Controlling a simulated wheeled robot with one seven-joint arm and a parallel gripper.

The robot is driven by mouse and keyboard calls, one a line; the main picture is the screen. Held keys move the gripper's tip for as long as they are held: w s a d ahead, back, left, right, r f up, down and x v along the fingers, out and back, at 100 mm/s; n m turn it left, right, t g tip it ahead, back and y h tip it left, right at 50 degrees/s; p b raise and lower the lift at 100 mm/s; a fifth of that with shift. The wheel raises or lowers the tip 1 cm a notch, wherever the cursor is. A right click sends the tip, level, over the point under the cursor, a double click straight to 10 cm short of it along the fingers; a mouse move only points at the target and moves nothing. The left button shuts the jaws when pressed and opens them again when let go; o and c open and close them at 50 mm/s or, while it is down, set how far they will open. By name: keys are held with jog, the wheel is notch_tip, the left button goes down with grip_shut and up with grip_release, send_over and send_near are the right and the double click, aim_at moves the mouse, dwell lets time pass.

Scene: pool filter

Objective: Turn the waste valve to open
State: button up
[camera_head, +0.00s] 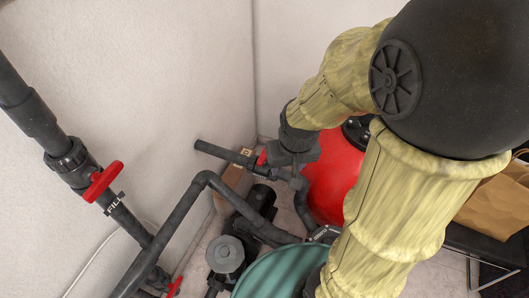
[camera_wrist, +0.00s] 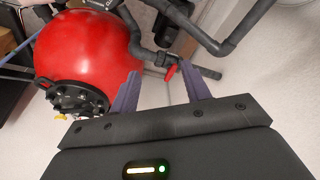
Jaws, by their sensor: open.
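A small red valve handle (camera_head: 262,157) sits on a dark pipe stub near the wall in the head view. No waste label is readable on it. In the wrist view a red handle (camera_wrist: 170,73) on a dark pipe lies beyond and between my two purple fingers. My gripper (camera_wrist: 161,74) is open and empty, apart from the handle. In the head view my gripper (camera_head: 290,158) is close to the right of the handle, partly hidden by my own arm. Another red handle (camera_head: 102,181), on the left pipe, has a tag that seems to read FILL.
A red tank (camera_head: 333,178) stands beside my gripper; it also fills the upper left of the wrist view (camera_wrist: 90,45). Dark pipes (camera_head: 187,205) and a pump (camera_head: 225,254) crowd the floor. A green rounded lid (camera_head: 275,272) is in front. A third red handle (camera_head: 174,286) is low left.

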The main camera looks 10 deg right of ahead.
jog(key=w+f+m+g+b, duration=0.1)
jog(key=w+f+m+b, duration=0.15)
jog(key=w+b, duration=0.45)
jog(key=w+f+m+b, duration=0.15)
jog(key=w+f, duration=0.25)
jog(key=w, duration=0.6)
jog(key=m+g+b, duration=0.2)
jog(key=m+b, duration=0.1)
jog(key=b, duration=0.5)
send_over(263, 153)
notch_tip(263, 153, down, 6)
jog(key=shift+s+d+r, duration=0.1)
jog(key=shift+s+r, duration=0.05)
jog(key=shift+r, duration=0.05)
notch_tip(263, 153, down, 17)
jog(key=b, duration=0.3)
jog(key=shift+s+r, duration=0.1)
jog(key=shift+f, duration=0.3)
